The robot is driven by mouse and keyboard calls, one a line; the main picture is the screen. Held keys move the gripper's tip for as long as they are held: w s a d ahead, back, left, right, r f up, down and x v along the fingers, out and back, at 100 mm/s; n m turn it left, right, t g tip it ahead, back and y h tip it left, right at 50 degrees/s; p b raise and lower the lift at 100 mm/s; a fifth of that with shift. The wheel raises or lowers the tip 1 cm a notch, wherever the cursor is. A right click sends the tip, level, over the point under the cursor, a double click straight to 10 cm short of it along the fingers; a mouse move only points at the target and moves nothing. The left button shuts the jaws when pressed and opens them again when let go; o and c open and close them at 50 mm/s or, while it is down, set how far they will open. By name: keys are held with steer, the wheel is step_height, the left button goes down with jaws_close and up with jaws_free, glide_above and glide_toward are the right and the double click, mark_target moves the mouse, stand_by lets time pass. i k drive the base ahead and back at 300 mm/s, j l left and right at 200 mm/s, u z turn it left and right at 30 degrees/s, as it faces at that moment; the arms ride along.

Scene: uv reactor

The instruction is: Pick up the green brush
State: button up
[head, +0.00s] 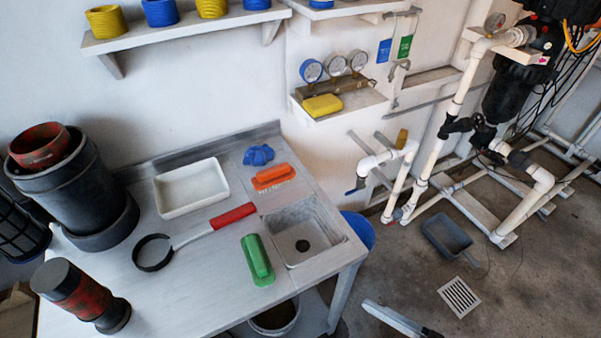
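The green brush (258,259) lies on the grey worktop (200,290), just left of the sink basin (303,232) and near the worktop's front edge. Its raised green grip faces up, and its long side runs roughly front to back. Nothing covers it.
An orange brush (272,177) and a blue crumpled item (259,155) lie behind the sink. A red-handled strap wrench (195,235) lies left of the green brush. A white tray (191,187), black bucket (75,190) and black-red cylinder (82,296) stand further left.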

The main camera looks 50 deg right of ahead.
mark_target(263, 274)
steer(key=k+j+z, duration=0.2)
steer(key=j, duration=0.2)
steer(key=j+z, duration=0.2)
steer(key=j, duration=0.2)
steer(key=k+j+z, duration=0.35)
steer(key=j, duration=0.35)
steer(key=k, duration=0.1)
